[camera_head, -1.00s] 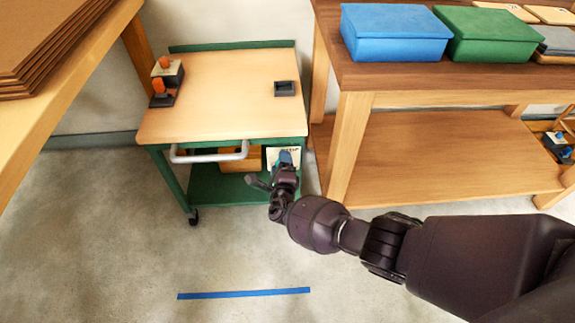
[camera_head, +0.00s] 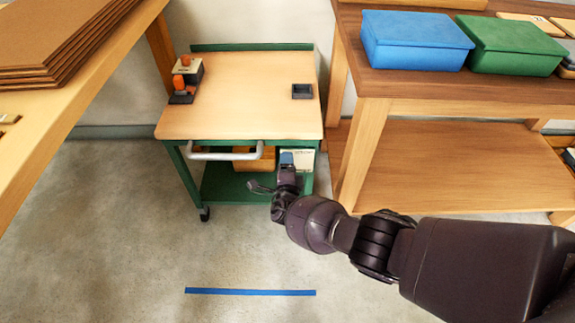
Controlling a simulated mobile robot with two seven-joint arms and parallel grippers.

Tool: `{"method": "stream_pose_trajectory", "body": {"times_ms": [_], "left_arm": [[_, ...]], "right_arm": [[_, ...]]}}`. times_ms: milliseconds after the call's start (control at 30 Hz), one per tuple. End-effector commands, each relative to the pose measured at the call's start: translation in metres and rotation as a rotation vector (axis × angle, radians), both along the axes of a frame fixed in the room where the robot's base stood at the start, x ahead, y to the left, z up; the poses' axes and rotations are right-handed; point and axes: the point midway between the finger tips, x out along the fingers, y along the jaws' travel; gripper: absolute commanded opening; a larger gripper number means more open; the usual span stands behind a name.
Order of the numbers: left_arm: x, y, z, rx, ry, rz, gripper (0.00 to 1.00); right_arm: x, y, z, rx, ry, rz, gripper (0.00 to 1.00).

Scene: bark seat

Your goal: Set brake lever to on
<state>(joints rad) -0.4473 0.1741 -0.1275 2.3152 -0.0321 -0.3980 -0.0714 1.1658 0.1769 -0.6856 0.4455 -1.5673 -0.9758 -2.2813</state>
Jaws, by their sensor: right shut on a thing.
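The cart (camera_head: 240,110) has a pale wood top, a green frame and a white push handle (camera_head: 225,153). A white plate (camera_head: 304,157) with small dark lettering, too small to read, is at its front right, below the top. A small blue piece (camera_head: 287,159), which looks like the brake lever's grip, shows in front of the plate. My right gripper (camera_head: 286,177) is shut on it from below and in front. The fingers hide the rest of the lever, and I cannot read its setting. My left gripper is not in view.
An orange-and-black device (camera_head: 183,85) and a small dark tray (camera_head: 302,91) sit on the cart. A workbench (camera_head: 455,95) with a blue box (camera_head: 415,42) and a green box (camera_head: 515,47) stands close on the right. A wooden table with stacked boards (camera_head: 60,40) is at left.

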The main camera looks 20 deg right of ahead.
Motion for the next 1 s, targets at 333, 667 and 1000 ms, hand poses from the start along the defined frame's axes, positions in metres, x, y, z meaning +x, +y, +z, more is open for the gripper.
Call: {"method": "stream_pose_trajectory", "body": {"times_ms": [333, 667, 1000], "left_arm": [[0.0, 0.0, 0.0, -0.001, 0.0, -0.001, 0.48], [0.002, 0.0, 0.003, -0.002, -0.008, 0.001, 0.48], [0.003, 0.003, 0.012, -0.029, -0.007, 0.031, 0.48]], "right_arm": [[0.0, 0.0, 0.0, -0.005, 0.001, 0.002, 0.89], [-0.003, 0.001, 0.001, -0.002, 0.0, 0.002, 0.89], [-0.051, 0.016, 0.009, -0.001, -0.007, 0.002, 0.89]]}}
